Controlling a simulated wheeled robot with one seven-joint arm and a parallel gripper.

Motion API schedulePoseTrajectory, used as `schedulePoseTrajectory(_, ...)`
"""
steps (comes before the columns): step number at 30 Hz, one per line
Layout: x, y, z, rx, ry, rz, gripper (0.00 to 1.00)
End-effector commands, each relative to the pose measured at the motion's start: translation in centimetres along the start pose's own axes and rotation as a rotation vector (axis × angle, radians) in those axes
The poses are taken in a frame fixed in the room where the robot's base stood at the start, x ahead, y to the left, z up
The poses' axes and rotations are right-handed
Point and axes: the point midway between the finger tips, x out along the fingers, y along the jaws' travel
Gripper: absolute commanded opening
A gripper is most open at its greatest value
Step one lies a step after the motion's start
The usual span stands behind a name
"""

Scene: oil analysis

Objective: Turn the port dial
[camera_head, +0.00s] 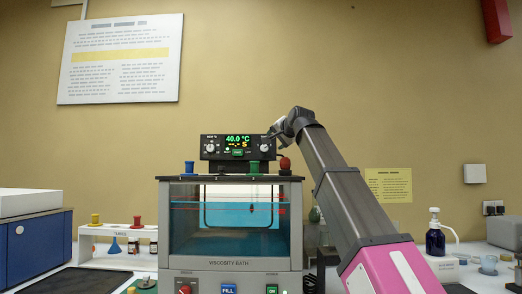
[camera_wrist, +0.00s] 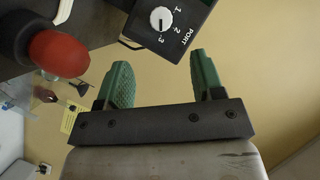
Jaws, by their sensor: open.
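The port dial (camera_wrist: 160,18) is a round white knob on a black panel, marked PORT with 1, 2 and 3 around it. A dark mark on the knob appears to face the 3. In the head view the dial (camera_head: 264,148) is at the right end of the black control unit (camera_head: 221,153) on top of the viscosity bath. My gripper (camera_wrist: 162,68) is open, its two green-padded fingers apart with nothing between them. The dial lies beyond the fingertips, roughly in line with the gap, and is not touched. In the head view my gripper (camera_head: 275,130) is beside the dial, mostly hidden by my wrist.
A red stopper (camera_wrist: 58,53) is close to my left finger; it also shows right of the control unit (camera_head: 285,163). Green (camera_head: 254,167) and blue (camera_head: 189,167) stoppers stand on the bath lid (camera_head: 215,178). A blue bottle (camera_head: 435,238) stands at the right.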

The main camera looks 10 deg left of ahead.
Motion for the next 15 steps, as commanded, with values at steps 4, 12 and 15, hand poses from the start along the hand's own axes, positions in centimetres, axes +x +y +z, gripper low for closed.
schedulePoseTrajectory(4,0.6,-0.1,0.0,0.000,-0.001,0.000,0.61)
schedulePoseTrajectory(12,4.1,-0.2,-0.1,0.000,-0.002,0.000,0.61)
schedulePoseTrajectory(15,5.9,-0.2,-0.1,0.000,-0.002,0.000,0.61)
